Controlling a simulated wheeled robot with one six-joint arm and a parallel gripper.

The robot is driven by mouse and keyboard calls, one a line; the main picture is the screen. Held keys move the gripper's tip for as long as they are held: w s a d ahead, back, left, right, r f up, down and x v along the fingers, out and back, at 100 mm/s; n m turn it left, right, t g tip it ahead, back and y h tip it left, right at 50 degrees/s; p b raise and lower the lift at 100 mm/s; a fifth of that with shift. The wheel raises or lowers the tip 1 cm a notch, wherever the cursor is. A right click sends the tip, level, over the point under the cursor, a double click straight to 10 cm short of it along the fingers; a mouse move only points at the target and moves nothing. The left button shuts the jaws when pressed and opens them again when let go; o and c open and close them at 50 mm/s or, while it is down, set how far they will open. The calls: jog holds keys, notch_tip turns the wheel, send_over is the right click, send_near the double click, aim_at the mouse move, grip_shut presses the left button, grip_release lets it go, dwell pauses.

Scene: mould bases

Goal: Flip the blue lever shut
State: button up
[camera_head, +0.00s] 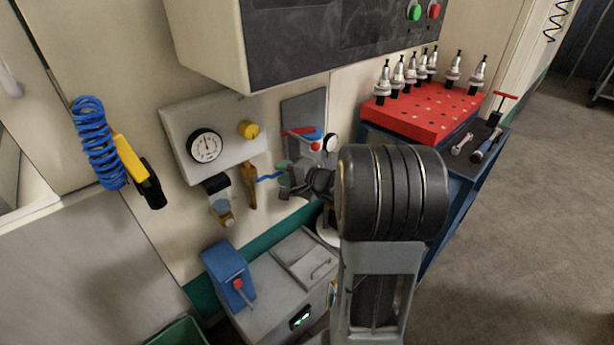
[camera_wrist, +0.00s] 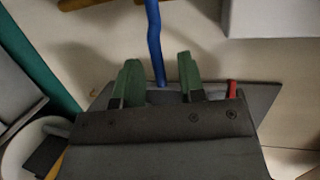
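The blue lever (camera_head: 266,178) is a thin, slightly bent bar beside the yellow-orange handle on the wall; its right end is hidden by my gripper. My gripper (camera_head: 284,172) is at the lever's right end, with green fingertips. In the wrist view, the gripper (camera_wrist: 158,76) is open, its two fingers apart. The blue lever (camera_wrist: 153,35) runs down from the top edge to between the fingers, with gaps showing on both sides. Its lower end is hidden behind the gripper body.
A red lever (camera_head: 299,131) and small gauge (camera_head: 330,143) sit above my gripper by a grey plate (camera_head: 306,108). A panel with a gauge (camera_head: 204,146) and the yellow-orange handle (camera_head: 249,187) are left. A grey machine with a blue box (camera_head: 228,272) stands below.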

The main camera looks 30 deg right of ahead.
jog(key=p+v, duration=0.1)
jog(key=v, duration=0.9)
jog(key=shift+s+d+p, duration=0.15)
jog(key=shift+s+p, duration=0.15)
jog(key=shift+r, duration=0.1)
